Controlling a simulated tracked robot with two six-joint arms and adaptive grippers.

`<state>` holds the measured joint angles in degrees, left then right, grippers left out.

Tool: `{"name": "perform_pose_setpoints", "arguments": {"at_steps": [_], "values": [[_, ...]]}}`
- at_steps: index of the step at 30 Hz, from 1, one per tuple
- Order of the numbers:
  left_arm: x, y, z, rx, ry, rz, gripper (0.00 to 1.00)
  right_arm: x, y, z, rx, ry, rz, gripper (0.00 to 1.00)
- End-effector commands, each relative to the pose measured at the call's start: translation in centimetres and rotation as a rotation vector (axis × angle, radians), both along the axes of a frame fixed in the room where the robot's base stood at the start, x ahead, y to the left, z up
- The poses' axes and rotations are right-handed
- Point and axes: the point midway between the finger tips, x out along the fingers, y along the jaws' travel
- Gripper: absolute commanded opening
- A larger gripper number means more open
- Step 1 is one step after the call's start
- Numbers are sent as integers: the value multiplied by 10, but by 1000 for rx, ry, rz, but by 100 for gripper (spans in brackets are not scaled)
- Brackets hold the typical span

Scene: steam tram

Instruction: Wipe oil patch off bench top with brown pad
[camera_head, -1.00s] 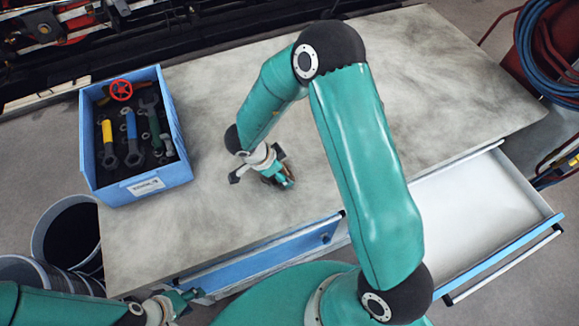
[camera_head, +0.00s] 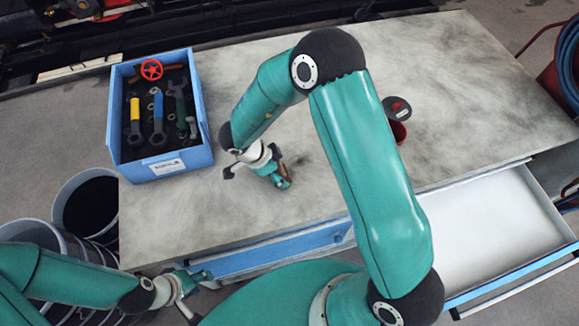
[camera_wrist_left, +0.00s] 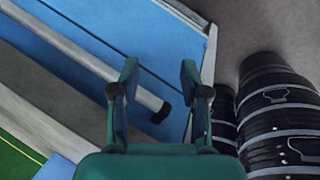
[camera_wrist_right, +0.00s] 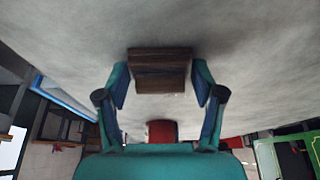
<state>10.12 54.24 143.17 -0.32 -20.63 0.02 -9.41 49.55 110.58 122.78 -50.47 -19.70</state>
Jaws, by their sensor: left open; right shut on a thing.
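My right gripper (camera_head: 284,182) is shut on the brown pad (camera_wrist_right: 160,70), low over the bench top (camera_head: 240,215) near its front edge. In the right wrist view the pad sits between the fingertips, at or very near the grey surface; I cannot tell whether it touches. The bench top has diffuse dark smudges, and a darker shade shows around the pad. I cannot make out a distinct oil patch; the pad, gripper and arm hide part of the top. My left gripper (camera_head: 201,281) is open and empty, in front of the bench beside its blue drawers.
A blue tool box (camera_head: 164,168) stands at the bench's left end. A red pot (camera_head: 397,132) and a dark round lid (camera_head: 397,108) are right of my right arm. An open drawer (camera_head: 500,230) juts out at right. Black ribbed bins (camera_head: 88,205) stand on the floor at left.

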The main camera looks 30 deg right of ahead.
Motion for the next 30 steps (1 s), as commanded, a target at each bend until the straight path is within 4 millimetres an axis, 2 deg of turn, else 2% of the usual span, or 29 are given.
{"name": "perform_pose_setpoints", "arguments": {"at_steps": [12,30], "values": [[0,0,0,0,0,0,46,16,-2,-2,1,-1,-1,40],[0,0,0,0,0,0,46,6,-37,-1,0,2,-1,40]]}}
